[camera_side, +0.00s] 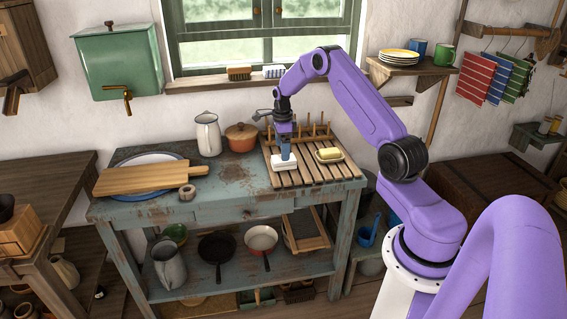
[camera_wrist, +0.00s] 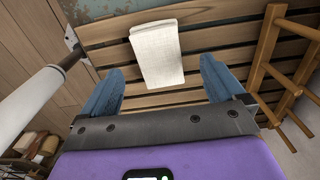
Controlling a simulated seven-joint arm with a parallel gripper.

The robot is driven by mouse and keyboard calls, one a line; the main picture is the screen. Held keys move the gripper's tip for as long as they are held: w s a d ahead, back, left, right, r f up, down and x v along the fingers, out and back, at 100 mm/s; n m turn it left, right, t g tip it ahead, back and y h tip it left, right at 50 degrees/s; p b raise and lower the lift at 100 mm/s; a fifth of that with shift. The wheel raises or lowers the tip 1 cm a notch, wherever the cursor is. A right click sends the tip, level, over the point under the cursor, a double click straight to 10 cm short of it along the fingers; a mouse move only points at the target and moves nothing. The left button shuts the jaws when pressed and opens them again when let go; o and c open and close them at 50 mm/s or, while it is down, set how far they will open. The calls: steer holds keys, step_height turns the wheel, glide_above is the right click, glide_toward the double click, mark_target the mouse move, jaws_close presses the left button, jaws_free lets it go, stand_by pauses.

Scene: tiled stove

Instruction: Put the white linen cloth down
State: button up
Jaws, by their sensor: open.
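The white linen cloth (camera_side: 285,164) lies folded on the wooden slatted rack on the right part of the worktable. In the wrist view the cloth (camera_wrist: 158,52) lies flat on the slats, ahead of the fingertips and roughly between their lines. My gripper (camera_side: 286,154) is just above the cloth in the side view. In the wrist view my gripper (camera_wrist: 162,76) has its two blue fingers wide apart, with nothing held between them. Whether a fingertip touches the cloth I cannot tell.
The slatted rack (camera_side: 312,174) has upright pegs (camera_side: 315,129) behind the cloth. A butter dish (camera_side: 329,155) sits to its right. An orange pot (camera_side: 241,137) and white jug (camera_side: 208,134) stand left. A cutting board (camera_side: 140,179) lies on a plate farther left.

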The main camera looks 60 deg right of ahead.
steer(key=shift+s+f, duration=0.2)
steer(key=shift+f, duration=2.4)
steer(key=c, duration=1.1)
